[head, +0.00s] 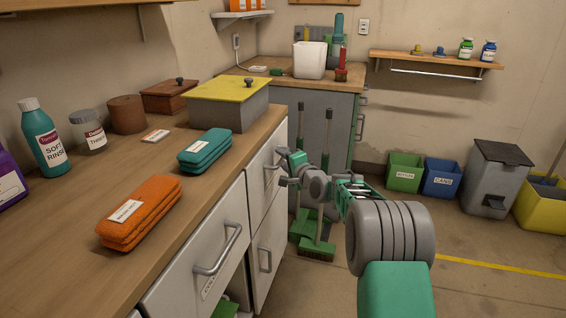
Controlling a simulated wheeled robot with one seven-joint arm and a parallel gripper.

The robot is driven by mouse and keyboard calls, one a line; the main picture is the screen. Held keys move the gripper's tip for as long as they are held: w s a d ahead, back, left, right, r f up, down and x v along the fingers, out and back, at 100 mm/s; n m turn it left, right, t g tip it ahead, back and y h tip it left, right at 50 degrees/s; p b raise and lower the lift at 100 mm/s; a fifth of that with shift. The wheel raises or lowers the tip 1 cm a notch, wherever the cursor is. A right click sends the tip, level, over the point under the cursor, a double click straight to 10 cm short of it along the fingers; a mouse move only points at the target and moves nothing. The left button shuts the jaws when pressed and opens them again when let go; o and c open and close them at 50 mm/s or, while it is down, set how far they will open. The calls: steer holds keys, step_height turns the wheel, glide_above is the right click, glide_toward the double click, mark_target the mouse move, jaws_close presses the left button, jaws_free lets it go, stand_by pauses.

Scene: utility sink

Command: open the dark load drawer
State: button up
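The counter front has a pale near drawer (195,272) with a bar handle (219,251) and a small label too small to read surely. A farther pale drawer (258,188) has a bar handle (272,173). It looks closed; no label on it is readable, so I cannot tell which is the dark load drawer. My gripper (284,167) is at the farther drawer's handle, at its right side. The gripper partly covers that drawer front. I cannot tell whether its fingers touch the handle or are closed around it.
An orange folded cloth (141,212), a teal folded cloth (205,151) and a yellow-lidded box (229,97) sit on the wooden counter (75,245). A lower door (270,250) is below the farther drawer. Green brooms (317,248) stand behind my arm.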

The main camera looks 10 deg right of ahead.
jaws_close()
stand_by(0.4)
stand_by(1.1)
